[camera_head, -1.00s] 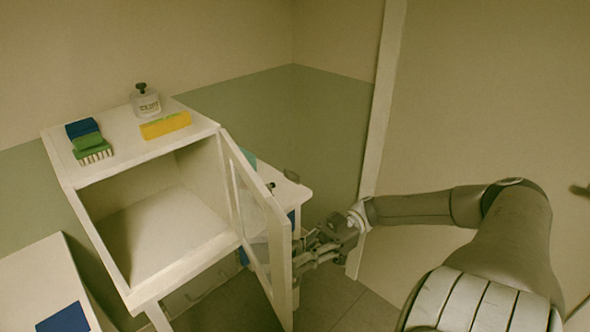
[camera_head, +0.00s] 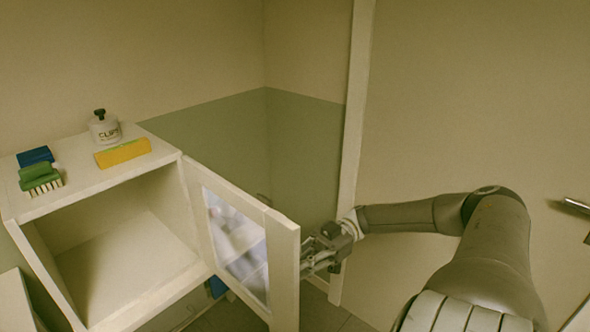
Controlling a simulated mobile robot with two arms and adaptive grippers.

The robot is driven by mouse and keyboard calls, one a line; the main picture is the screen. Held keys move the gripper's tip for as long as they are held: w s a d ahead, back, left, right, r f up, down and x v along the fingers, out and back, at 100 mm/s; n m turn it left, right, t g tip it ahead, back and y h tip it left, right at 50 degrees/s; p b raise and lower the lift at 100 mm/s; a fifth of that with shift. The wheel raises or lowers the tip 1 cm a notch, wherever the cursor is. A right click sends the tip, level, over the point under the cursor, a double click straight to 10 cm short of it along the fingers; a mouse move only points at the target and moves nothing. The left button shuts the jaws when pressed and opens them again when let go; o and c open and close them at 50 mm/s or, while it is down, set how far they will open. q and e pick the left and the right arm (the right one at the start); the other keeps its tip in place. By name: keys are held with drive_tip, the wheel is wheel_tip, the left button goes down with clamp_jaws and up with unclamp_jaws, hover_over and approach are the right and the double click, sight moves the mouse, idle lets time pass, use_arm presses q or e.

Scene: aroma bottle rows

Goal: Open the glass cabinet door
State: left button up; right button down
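The white cabinet (camera_head: 172,293) stands at the left with its empty interior facing me. Its glass door (camera_head: 284,275) is hinged at the cabinet's right side and stands swung wide open, its pane showing reflections. My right gripper (camera_head: 308,262) is at the door's free outer edge, on its right side. The fingertips are partly hidden by the door frame, so I cannot tell whether they grip or touch it. My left gripper is not in view.
On the cabinet top are a white jar with a black knob (camera_head: 105,129), a yellow block (camera_head: 123,153), a green brush (camera_head: 39,178) and a blue block (camera_head: 35,156). A white surface (camera_head: 14,303) shows at lower left. A room door with a handle (camera_head: 577,205) is at right.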

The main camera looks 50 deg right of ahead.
drive_tip(key=c, duration=1.5)
unclamp_jaws()
drive_tip(key=shift+d, duration=0.1)
drive_tip(key=d, duration=0.4)
drive_tip(key=s+d, duration=0.1)
drive_tip(key=d, duration=0.2)
drive_tip(key=s+d, duration=0.1)
drive_tip(key=d, duration=0.3)
drive_tip(key=shift+d, duration=0.35)
drive_tip(key=shift+w+f, duration=0.1)
